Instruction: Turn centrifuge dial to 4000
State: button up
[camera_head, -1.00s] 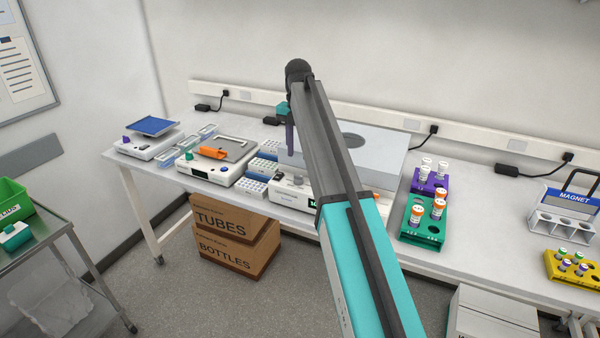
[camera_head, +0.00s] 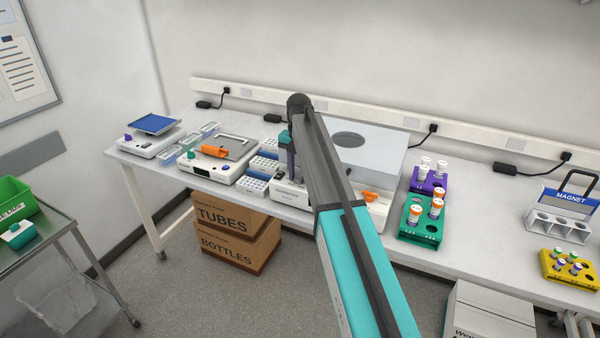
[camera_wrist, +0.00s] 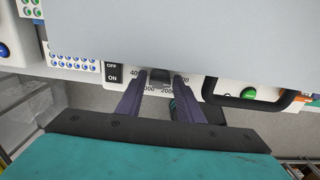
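The centrifuge (camera_head: 385,150) is a pale box with a dark round opening on top, at the back of the bench, partly behind my arm. In the wrist view its front panel (camera_wrist: 142,88) carries an OFF/ON switch (camera_wrist: 112,72) and partly covered numbers, among them 2000 and what looks like 4000. A dark dial (camera_wrist: 160,75) sits between the tips of my purple-grey gripper fingers (camera_wrist: 160,80). The fingers stand apart on either side of it; whether they press on it is unclear. The dial's pointing direction is hidden. In the head view my gripper (camera_head: 289,165) is at the panel's left part.
The centrifuge lid edge (camera_wrist: 180,45) overhangs close above my fingers. A green button (camera_wrist: 249,93) and black handle (camera_wrist: 283,101) are right of them.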

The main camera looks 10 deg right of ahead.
jog(key=shift+c, duration=0.3)
jog(key=c, duration=0.7)
jog(key=shift+c, duration=0.2)
